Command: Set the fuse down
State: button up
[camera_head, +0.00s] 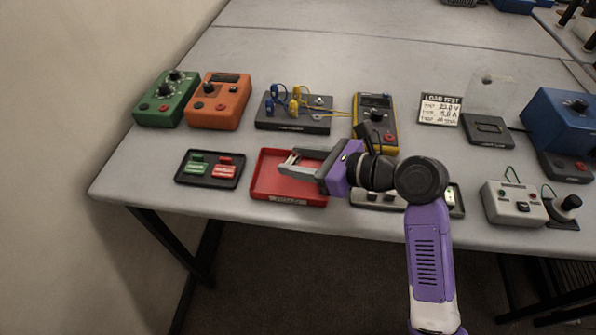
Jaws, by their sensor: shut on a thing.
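My gripper (285,164) reaches in from the right, over the red tray (262,187). It is shut on the fuse (291,158), of which only a small pale bit shows between the fingertips. The rest of the fuse is hidden by the fingers. The red tray is shallow, with a label on its front edge. The part of its floor that shows is bare; the gripper hides some of it. I cannot tell how high the fuse is above the tray floor.
A black tray (183,178) with green and red parts lies left of the red tray. Behind stand a green box (166,98), an orange box (219,101), a wired dark board (293,122) and a yellow meter (375,105). A grey switch box (513,205) is at right.

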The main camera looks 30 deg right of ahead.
aim_at(300, 182)
jog(key=shift+f, duration=1.95)
jog(key=shift+f, duration=0.1)
jog(key=o, duration=1.3)
jog(key=shift+o, duration=0.2)
jog(key=shift+b, duration=0.3)
jog(key=shift+s+d+r, duration=0.15)
jog(key=shift+s+r, duration=0.05)
jog(key=shift+r, duration=0.05)
jog(key=v, duration=1.1)
jog(key=shift+s+d+r+p, duration=0.1)
jog(key=shift+s+p, duration=0.1)
jog(key=shift+p, duration=0.15)
